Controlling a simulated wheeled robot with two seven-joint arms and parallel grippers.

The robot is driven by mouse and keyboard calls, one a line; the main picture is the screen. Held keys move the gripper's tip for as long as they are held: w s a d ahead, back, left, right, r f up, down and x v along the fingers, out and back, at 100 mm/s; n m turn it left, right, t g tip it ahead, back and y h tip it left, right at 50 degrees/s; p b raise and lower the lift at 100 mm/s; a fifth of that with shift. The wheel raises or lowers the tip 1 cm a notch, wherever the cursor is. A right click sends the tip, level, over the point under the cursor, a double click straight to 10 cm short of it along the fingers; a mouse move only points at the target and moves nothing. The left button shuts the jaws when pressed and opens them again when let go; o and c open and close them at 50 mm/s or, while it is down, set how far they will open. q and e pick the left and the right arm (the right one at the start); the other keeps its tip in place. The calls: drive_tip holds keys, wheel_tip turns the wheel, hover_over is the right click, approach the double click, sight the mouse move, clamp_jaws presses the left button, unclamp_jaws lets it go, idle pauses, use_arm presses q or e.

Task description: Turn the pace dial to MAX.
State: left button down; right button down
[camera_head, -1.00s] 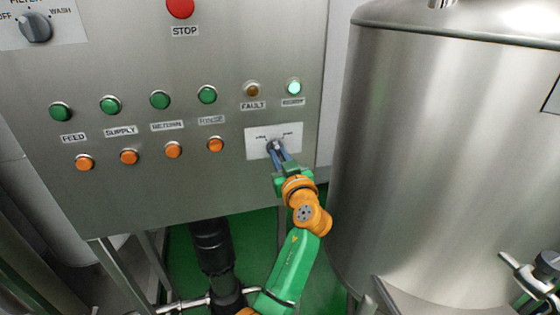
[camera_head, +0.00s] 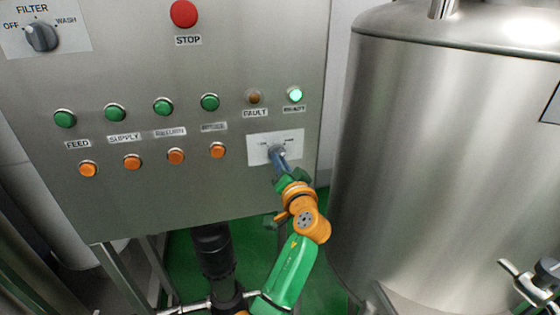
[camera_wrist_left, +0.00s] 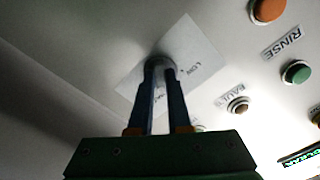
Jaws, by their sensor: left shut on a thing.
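The pace dial (camera_head: 275,149) is a small grey knob on a white label plate (camera_head: 292,137) at the lower right of the steel panel. My left gripper (camera_head: 278,155) is shut on the dial, its blue fingers reaching up to it from below right. In the left wrist view the two fingers (camera_wrist_left: 160,75) hold the dial (camera_wrist_left: 161,62) between their tips, and the white plate (camera_wrist_left: 193,50) appears tilted. The fingers hide most of the knob, so I cannot tell where its pointer stands. The plate's lettering is small and partly covered. My right gripper is not in view.
Above the dial are an amber FAULT lamp (camera_head: 254,97) and a lit lamp (camera_head: 295,95). Green (camera_head: 210,102) and orange (camera_head: 218,150) buttons lie to the left. A red STOP button (camera_head: 184,14) and FILTER knob (camera_head: 42,37) are higher. A steel tank (camera_head: 440,150) stands right.

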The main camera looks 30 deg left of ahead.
use_arm(q)
drive_tip(key=shift+m, duration=0.6)
drive_tip(key=c, duration=0.9)
unclamp_jaws()
drive_tip(key=shift+o, duration=0.2)
drive_tip(key=shift+d, duration=0.1)
drive_tip(key=b+v, duration=0.2)
drive_tip(key=v, duration=0.5)
